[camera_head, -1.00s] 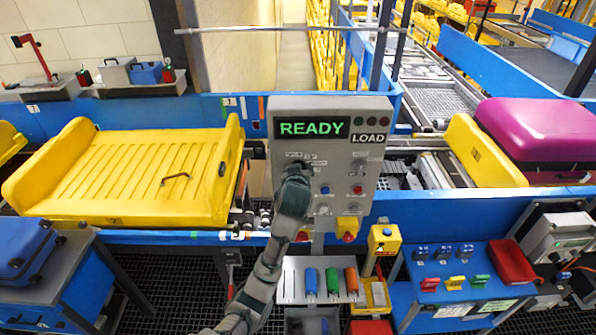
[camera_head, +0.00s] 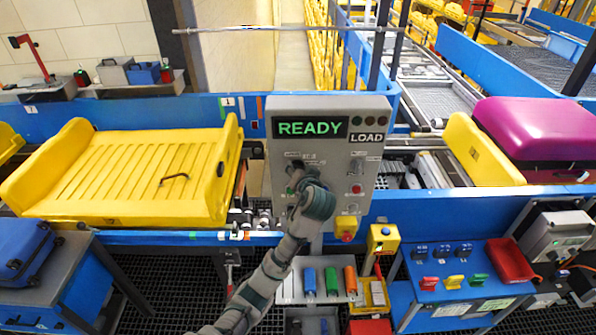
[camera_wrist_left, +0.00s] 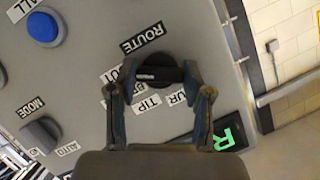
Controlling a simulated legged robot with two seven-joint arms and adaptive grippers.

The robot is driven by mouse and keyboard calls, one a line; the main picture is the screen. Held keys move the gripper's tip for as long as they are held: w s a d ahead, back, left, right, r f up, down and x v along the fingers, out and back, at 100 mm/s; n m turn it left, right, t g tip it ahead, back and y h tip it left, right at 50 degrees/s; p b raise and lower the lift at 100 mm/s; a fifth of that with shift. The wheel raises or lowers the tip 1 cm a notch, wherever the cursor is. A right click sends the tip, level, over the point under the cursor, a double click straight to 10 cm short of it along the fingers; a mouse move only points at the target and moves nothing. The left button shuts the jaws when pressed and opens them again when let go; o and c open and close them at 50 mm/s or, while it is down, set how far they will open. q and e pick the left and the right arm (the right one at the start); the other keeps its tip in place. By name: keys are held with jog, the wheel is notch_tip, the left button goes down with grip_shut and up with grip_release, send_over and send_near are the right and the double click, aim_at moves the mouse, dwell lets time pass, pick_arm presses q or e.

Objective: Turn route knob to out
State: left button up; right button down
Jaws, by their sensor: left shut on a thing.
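The route knob (camera_wrist_left: 158,73) is a dark round knob with a grip bar, on the grey control panel (camera_head: 345,205). In the left wrist view it sits beside the ROUTE label (camera_wrist_left: 142,37), with TIP, OUT and other position labels partly covered. My left gripper (camera_wrist_left: 155,78) has its two fingers on either side of the knob's bar and is shut on it. In the head view my left gripper (camera_head: 300,180) is at the panel's left side and hides most of the knob. The knob's exact pointing is hard to tell. My right gripper is not in view.
The panel's display (camera_head: 310,127) reads READY, with LOAD beside it. The mode knob (camera_wrist_left: 42,132) and a blue button (camera_wrist_left: 42,27) are close by. A yellow tray (camera_head: 130,170) stands left; a purple suitcase (camera_head: 535,135) is at right.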

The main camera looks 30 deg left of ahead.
pick_arm(q)
jog(key=shift+f, duration=0.35)
jog(key=o, duration=1.1)
jog(key=shift+c, duration=0.2)
jog(key=shift+o, duration=0.5)
jog(key=shift+w+r, duration=0.1)
jog(key=shift+w, duration=0.1)
jog(key=v, duration=1.2)
jog(key=shift+w, duration=0.1)
